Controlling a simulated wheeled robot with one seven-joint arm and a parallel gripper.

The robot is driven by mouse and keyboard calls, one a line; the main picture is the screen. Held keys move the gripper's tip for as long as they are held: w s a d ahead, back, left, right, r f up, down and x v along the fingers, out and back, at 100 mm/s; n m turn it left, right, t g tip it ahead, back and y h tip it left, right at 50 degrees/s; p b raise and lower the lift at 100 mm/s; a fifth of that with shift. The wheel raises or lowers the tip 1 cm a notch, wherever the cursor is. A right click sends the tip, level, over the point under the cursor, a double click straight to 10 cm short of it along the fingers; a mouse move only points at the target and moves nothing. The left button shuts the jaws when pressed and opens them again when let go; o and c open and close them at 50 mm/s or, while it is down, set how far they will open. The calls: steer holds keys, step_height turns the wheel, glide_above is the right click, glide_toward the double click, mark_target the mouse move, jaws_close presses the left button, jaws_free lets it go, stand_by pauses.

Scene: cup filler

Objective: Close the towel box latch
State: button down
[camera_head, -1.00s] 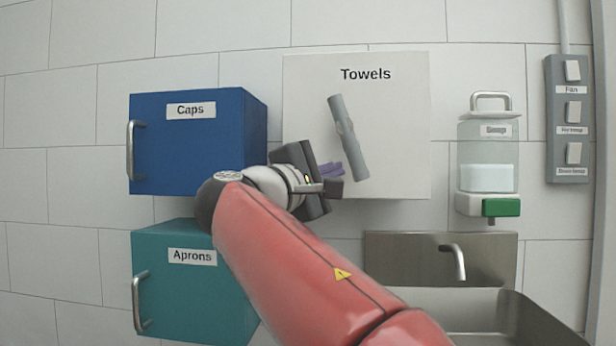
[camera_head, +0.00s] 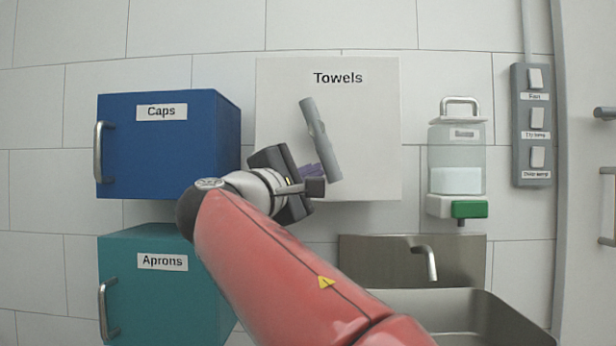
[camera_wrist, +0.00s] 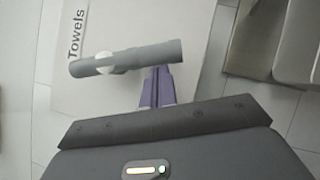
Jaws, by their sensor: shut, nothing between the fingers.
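The white towel box (camera_head: 370,120), labelled "Towels", is on the wall in the middle of the head view. It also shows in the wrist view (camera_wrist: 115,28). Its grey latch handle (camera_head: 320,138) is tilted slightly from upright, its top leaning left. In the wrist view the handle (camera_wrist: 145,58) lies across the picture, with a pale round pivot (camera_wrist: 104,62) near one end. My gripper (camera_head: 325,174) is shut and empty, its purple fingers right beside the lower part of the handle. In the wrist view the fingertips (camera_wrist: 157,72) come up to the handle; I cannot tell whether they touch.
A blue Caps box (camera_head: 165,150) and a teal Aprons box (camera_head: 150,290) are at the left. A soap dispenser (camera_head: 457,165), a switch panel (camera_head: 532,125) and a metal sink (camera_head: 470,310) are at the right. The wall above is free.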

mark_target(336, 173)
steer(key=shift+d, duration=0.1)
steer(key=d+n+t+b, duration=0.1)
steer(key=d+n+b, duration=0.1)
steer(key=n+b, duration=0.1)
steer(key=shift+d+f+n+t, duration=0.1)
steer(key=shift+f+n+t, duration=0.1)
steer(key=shift+n+t, duration=0.15)
steer(key=d+n+t+b, duration=0.1)
steer(key=n+t+y+b, duration=0.1)
steer(key=n, duration=0.1)
steer(key=shift+s+d+r+n, duration=0.1)
steer(key=shift+d+r+n, duration=0.2)
steer(key=shift+d, duration=0.1)
steer(key=d+r+n+t+y, duration=0.1)
steer(key=n+y, duration=0.1)
steer(key=n, duration=0.1)
steer(key=d+r+n+t+y+b, duration=0.1)
steer(key=n+y, duration=0.2)
steer(key=n, duration=0.1)
steer(key=d+r+n+t+y+b, duration=0.1)
steer(key=n+y, duration=0.1)
steer(key=n, duration=0.2)
steer(key=shift+d+r+t+y, duration=0.25)
steer(key=shift+r+t+y, duration=0.05)
steer(key=shift+t, duration=0.05)
steer(key=shift+r, duration=0.1)
steer(key=shift+b, duration=0.3)
